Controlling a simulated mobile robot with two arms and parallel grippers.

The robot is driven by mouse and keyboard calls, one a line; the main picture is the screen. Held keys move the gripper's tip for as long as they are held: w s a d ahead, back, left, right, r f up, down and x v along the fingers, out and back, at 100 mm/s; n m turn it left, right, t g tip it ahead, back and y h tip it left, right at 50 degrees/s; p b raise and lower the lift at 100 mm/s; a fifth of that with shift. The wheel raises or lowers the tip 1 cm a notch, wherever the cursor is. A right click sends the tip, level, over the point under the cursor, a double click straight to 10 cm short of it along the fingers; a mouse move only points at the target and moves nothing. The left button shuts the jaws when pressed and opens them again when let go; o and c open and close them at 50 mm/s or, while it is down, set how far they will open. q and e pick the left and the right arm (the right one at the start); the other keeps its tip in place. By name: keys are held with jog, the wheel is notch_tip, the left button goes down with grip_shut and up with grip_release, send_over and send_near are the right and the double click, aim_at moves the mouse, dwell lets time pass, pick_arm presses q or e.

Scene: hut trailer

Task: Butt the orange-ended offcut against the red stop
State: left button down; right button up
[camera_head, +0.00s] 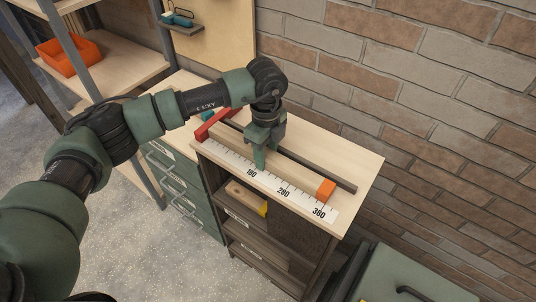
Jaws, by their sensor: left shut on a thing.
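The offcut (300,176) is a long wooden strip with an orange end (326,191) at its right. The red stop (212,124) stands at the left end of the scale. My left gripper (260,155) points down and is shut on the offcut near its middle, hiding part of it. The offcut's left end lies close to the stop; I cannot tell whether they touch. My right gripper is not in view.
A dark rail (322,173) runs behind the offcut, near the brick wall. A yellow-ended wooden piece (246,196) lies on a shelf below the bench top. Green drawers (177,180) stand left, a green lidded box (420,275) at front right.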

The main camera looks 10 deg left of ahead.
pick_arm(q)
jog(key=shift+a, duration=0.1)
jog(key=c, duration=0.7)
grip_release()
jog(key=shift+c, duration=0.2)
